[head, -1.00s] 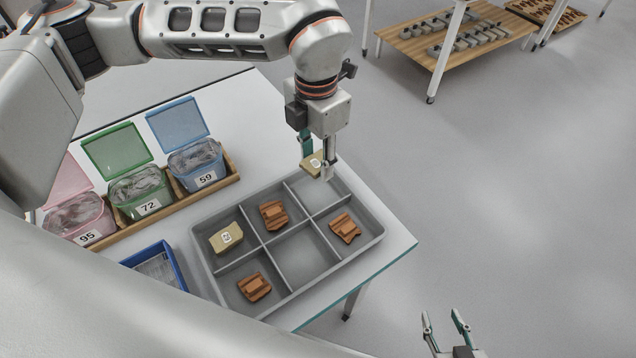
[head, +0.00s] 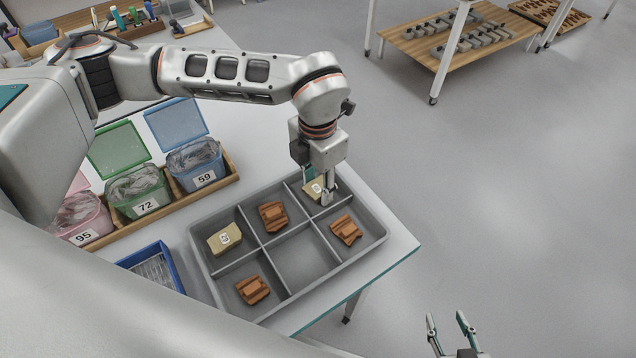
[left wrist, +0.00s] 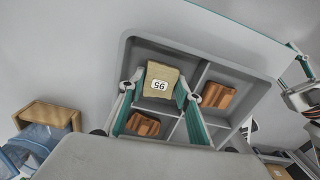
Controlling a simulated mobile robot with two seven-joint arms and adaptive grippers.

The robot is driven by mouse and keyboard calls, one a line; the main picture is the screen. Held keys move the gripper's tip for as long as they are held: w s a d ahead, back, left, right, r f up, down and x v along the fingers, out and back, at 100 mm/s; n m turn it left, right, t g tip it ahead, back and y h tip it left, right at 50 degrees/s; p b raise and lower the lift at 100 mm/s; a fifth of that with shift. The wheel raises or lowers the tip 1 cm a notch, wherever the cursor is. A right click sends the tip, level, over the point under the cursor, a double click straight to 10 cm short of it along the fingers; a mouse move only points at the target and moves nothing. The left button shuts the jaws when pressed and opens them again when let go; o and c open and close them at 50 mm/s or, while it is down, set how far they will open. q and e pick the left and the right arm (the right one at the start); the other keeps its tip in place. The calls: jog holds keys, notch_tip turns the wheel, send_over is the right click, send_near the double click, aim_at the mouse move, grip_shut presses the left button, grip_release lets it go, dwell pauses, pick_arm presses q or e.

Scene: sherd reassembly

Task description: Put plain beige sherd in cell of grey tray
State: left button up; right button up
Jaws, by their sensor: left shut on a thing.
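The plain beige sherd (head: 313,190) with a white number label is between the fingers of my left gripper (head: 318,191), in the back right cell of the grey tray (head: 377,243). In the left wrist view the sherd (left wrist: 161,72) sits between both green-sided fingers (left wrist: 158,95), label towards the camera. I cannot tell whether it touches the cell floor. Another beige labelled sherd (head: 225,238) lies in the back left cell. My right gripper (head: 450,327) is open and empty, away from the table at the lower right.
Terracotta sherds lie in the back middle cell (head: 272,216), front right cell (head: 345,230) and front left cell (head: 253,289). The front middle cell (head: 303,255) is empty. Lidded boxes in a wooden rack (head: 226,183) and a blue tray (head: 178,271) stand left.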

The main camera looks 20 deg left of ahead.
aim_at(318, 187)
pick_arm(q)
jog(key=shift+f, duration=0.2)
jog(key=o, duration=1.1)
notch_tip(318, 187, up, 12)
jog(key=p, duration=0.1)
jog(key=shift+r, duration=0.2)
